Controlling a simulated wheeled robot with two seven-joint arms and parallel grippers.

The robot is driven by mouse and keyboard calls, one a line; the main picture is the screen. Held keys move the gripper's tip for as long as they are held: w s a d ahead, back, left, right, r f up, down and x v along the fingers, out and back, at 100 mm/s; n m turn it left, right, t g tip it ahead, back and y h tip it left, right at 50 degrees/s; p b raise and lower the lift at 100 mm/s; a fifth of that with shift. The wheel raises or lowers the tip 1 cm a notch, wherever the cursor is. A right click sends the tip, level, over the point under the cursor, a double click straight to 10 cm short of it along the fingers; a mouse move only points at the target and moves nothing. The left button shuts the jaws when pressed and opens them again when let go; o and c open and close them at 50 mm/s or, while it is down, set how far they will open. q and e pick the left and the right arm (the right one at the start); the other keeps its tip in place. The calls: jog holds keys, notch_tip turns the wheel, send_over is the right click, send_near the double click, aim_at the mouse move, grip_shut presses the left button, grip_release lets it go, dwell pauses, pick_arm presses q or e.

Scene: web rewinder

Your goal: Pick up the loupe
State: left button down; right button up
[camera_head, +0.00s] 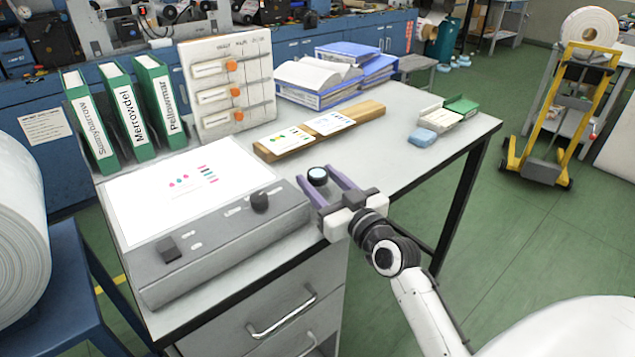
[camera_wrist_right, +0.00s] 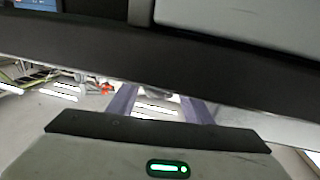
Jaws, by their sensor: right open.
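The loupe (camera_head: 318,177) is a small dark cylinder with a pale glassy top. It stands on the light table beside the right end of the grey light box. My right gripper (camera_head: 325,178) reaches in from the right, low over the table's front part. Its two purple fingers are spread, with the loupe between or just beside their tips; contact cannot be told. In the right wrist view the purple fingers (camera_wrist_right: 158,98) show apart, and the loupe cannot be made out there. My left gripper is in neither view.
The light box (camera_head: 225,247) with knobs fills the table's front left. A wooden board (camera_head: 263,154) with cards lies behind the loupe. Green binders (camera_head: 125,117), an orange-knobbed rack (camera_head: 258,54) and blue-edged folders (camera_head: 313,98) stand farther back. The table's right part (camera_head: 390,150) is largely clear.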

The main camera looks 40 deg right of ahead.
jog(key=shift+w, duration=0.55)
jog(key=c, duration=0.8)
